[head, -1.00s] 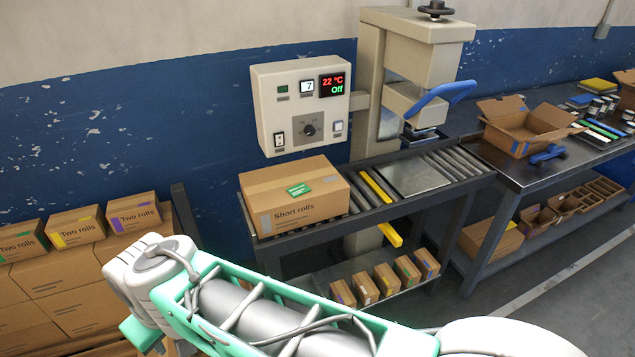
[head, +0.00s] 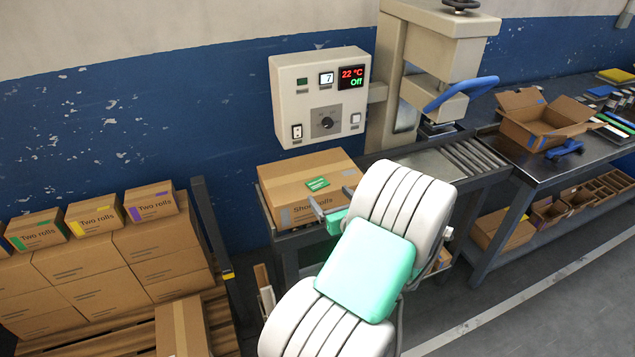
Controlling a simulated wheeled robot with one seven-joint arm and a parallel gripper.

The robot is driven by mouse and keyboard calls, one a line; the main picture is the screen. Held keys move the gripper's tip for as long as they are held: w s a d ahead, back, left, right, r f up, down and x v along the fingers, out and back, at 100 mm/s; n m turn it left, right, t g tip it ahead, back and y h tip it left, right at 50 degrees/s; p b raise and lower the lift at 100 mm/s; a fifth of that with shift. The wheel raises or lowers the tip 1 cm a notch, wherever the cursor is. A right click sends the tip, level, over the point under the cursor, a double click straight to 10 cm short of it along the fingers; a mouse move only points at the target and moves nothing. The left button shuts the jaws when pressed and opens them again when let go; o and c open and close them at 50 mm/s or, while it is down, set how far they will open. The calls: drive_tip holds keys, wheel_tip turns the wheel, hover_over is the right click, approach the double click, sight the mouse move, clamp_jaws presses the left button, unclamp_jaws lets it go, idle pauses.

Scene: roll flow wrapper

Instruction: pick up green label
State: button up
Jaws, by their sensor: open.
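The green label (head: 317,184) lies flat on top of the closed cardboard box marked "Short rolls" (head: 285,178), which sits at the left end of the roller conveyor. My gripper (head: 332,201) is at the front right of the box, just below and right of the label in the picture. Its two thin grey fingers are apart, with nothing seen between them. I cannot tell how high the fingers are above the box. My arm hides the front right part of the box and part of the conveyor.
The control panel (head: 322,96) and the press with a blue handle (head: 461,94) stand behind the conveyor (head: 437,165). Stacked boxes (head: 161,240) fill the left on a pallet. An open carton (head: 540,124) stands on the dark bench at right.

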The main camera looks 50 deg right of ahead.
sight(319, 187)
drive_tip(key=p+x, duration=0.1)
drive_tip(key=x, duration=0.5)
drive_tip(key=shift+w+d+f, duration=0.15)
drive_tip(key=shift+w+f, duration=0.1)
drive_tip(key=shift+w, duration=0.05)
drive_tip(key=shift+w+f, duration=0.15)
drive_tip(key=shift+f, duration=0.35)
drive_tip(key=c, duration=0.6)
drive_tip(key=shift+f, duration=0.1)
drive_tip(key=c, duration=1)
drive_tip(key=shift+r, duration=0.45)
drive_tip(key=r, duration=0.3)
drive_tip(key=shift+s+r, duration=0.25)
drive_tip(key=shift+s, duration=0.05)
drive_tip(key=shift+c, duration=0.2)
drive_tip(key=s+r, duration=0.1)
drive_tip(key=s+a+r, duration=0.1)
drive_tip(key=r, duration=0.1)
drive_tip(key=s+a+r, duration=0.1)
drive_tip(key=r, duration=0.1)
drive_tip(key=shift+s+r, duration=0.25)
drive_tip(key=shift+s, duration=0.05)
clamp_jaws()
drive_tip(key=r+v, duration=0.2)
drive_tip(key=v, duration=0.7)
drive_tip(key=shift+a, duration=0.2)
